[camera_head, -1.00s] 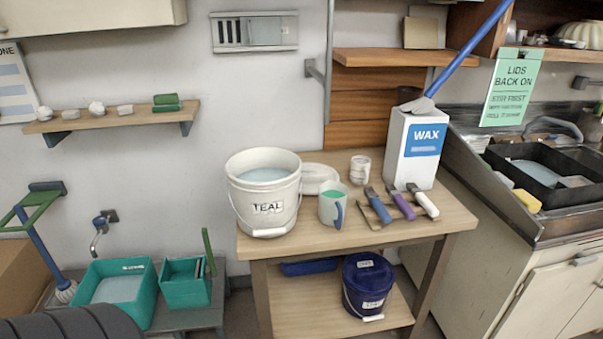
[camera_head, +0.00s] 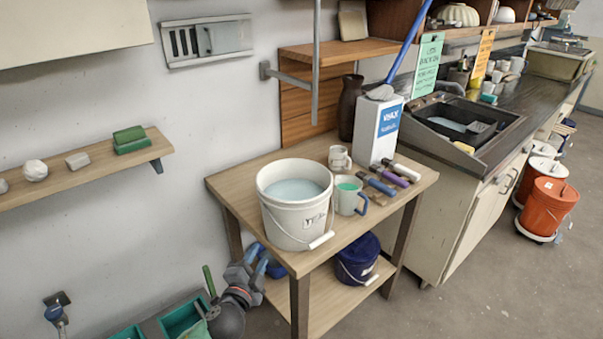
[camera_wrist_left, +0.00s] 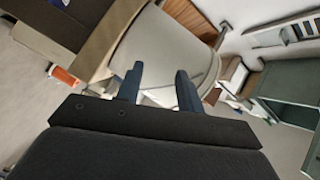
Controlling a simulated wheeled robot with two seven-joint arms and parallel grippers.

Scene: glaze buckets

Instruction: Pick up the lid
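The white bucket (camera_head: 290,222) with pale glaze in it stands upright near the table's front edge. No lid shows clearly in the head view; the spot behind the bucket is hidden. My left gripper (camera_head: 257,256) is below the tabletop, beside the table's left legs and apart from the bucket. In the left wrist view its two blue fingers (camera_wrist_left: 158,88) are spread, with nothing visibly held between them. Beyond them is a broad pale rounded thing (camera_wrist_left: 160,50), and I cannot tell whether it is the bucket or a lid. My right gripper is not in view.
The wooden table (camera_head: 240,185) also holds a green-filled mug (camera_head: 347,197), a small cup (camera_head: 339,158), a wax carton (camera_head: 378,130) and several handled tools. A dark blue bucket (camera_head: 357,260) stands on its lower shelf. Teal tubs (camera_head: 180,318) sit at lower left.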

